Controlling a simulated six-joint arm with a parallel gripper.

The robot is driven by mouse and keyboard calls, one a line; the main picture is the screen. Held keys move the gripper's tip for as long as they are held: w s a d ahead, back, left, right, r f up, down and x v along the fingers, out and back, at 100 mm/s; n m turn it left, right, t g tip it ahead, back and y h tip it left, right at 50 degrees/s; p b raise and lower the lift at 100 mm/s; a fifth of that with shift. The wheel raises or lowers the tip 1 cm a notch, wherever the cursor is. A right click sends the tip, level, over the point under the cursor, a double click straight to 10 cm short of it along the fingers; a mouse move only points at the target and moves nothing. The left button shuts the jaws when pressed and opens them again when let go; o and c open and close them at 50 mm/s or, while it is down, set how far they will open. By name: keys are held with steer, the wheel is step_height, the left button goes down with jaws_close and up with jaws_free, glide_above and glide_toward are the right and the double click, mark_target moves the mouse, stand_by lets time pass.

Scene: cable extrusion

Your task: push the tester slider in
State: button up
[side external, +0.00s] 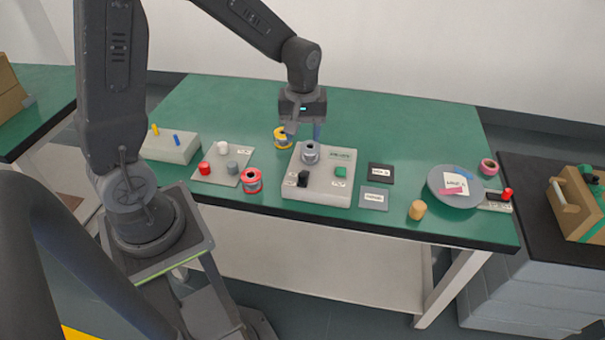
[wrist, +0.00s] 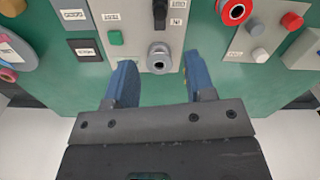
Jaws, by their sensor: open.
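The tester is a light grey box (side external: 325,190) in the middle of the green table. Its black slider (side external: 303,179) sits at the front left of its top and also shows at the top edge of the wrist view (wrist: 160,14), beside small white labels. A round grey metal fitting (side external: 310,153) stands at the back of the box, and a green button (side external: 341,171) is at the right. My gripper (wrist: 160,78) is open and empty, its two blue fingers apart. It is over the back edge of the box, behind the fitting; the slider lies farther forward, apart from the fingers.
A yellow spool (side external: 283,138) is close to my gripper on the left, and a red spool (side external: 251,180) is left of the box. A plate with pegs (side external: 215,170) lies farther left. Labelled cards (side external: 374,198), an orange cylinder (side external: 417,210) and a round dish (side external: 436,198) are right.

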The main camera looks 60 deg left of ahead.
mark_target(303, 175)
step_height(303, 175, down, 13)
steer(key=shift+f, duration=0.2)
stand_by(0.3)
jaws_close()
stand_by(0.4)
